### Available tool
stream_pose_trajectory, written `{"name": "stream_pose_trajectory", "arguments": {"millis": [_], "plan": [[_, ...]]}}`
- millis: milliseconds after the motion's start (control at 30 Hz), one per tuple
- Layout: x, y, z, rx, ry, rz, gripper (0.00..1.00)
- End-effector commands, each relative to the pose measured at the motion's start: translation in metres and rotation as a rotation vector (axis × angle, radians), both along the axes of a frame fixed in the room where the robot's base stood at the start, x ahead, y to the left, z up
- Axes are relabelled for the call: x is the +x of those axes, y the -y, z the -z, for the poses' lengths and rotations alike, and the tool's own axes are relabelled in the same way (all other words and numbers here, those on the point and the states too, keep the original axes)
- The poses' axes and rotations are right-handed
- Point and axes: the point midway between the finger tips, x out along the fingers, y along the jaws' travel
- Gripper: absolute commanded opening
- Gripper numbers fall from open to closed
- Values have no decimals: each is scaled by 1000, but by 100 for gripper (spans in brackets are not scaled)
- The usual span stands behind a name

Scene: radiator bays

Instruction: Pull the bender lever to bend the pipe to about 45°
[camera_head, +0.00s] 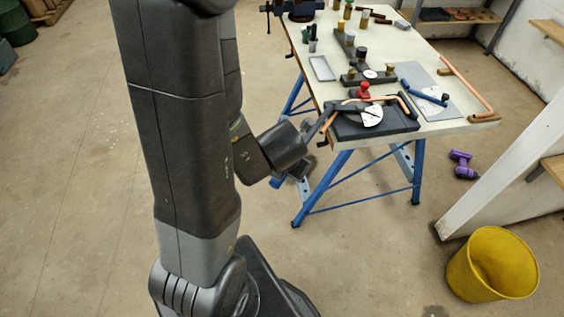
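The pipe bender (395,123) is a dark block on the near end of the workbench, with a white dial (372,116) and a red knob (363,90). A dark bar, seemingly the bender lever (325,121), reaches left from the bender toward my gripper (315,131). My gripper is at the bench's near left corner, by the lever's outer end. Its fingers are small and partly hidden by my wrist, so I cannot tell whether they hold the lever.
The workbench (432,60) has blue trestle legs. It carries a grey tray (322,68), a blue tool (424,93) and a bent copper pipe (466,87) at the right.

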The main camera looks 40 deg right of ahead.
Motion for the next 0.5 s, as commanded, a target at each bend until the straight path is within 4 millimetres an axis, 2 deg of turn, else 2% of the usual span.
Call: {"name": "stream_pose_trajectory", "arguments": {"millis": [333,367,433,500], "plan": [[-2,0,1,2,-6,4,0],[-2,0,1,2,-6,4,31],[-2,0,1,2,-6,4,45],[-2,0,1,2,-5,4,49]]}}
